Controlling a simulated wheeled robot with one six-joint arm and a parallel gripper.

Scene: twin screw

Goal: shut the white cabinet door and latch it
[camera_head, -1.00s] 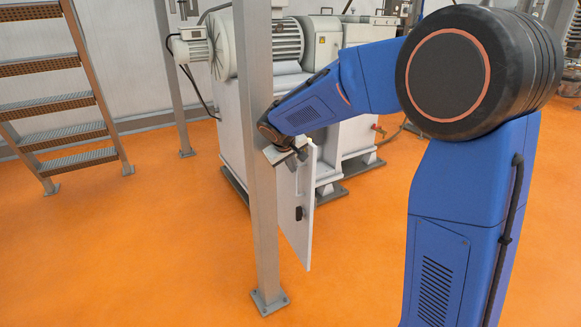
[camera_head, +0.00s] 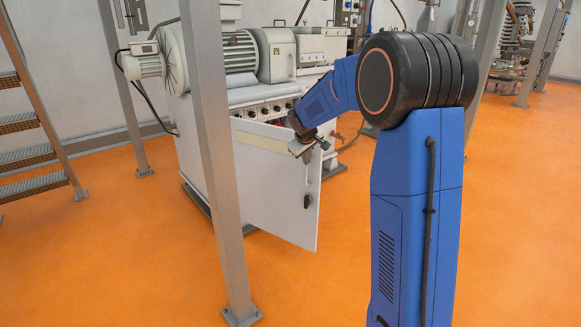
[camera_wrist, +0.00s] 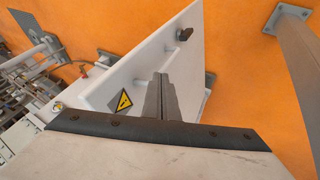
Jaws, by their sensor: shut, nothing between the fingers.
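The white cabinet door (camera_head: 270,190) stands ajar in the head view, its free right edge swung out from the machine cabinet (camera_head: 200,150). A dark latch handle (camera_head: 307,201) sits near that free edge. In the wrist view the door (camera_wrist: 135,75) shows as a slanted white panel with a yellow warning sticker (camera_wrist: 120,102), and the dark handle (camera_wrist: 185,34) is near its far end. My gripper (camera_head: 318,145) is at the top of the door near its free edge. In the wrist view its fingers (camera_wrist: 162,90) are together and empty, overlapping the door; I cannot tell whether they touch it.
A grey steel post (camera_head: 215,170) stands in front of the door's left part; a post also shows in the wrist view (camera_wrist: 300,70). A metal stair (camera_head: 30,150) is at the left. A row of knobs (camera_head: 265,112) shows above the door.

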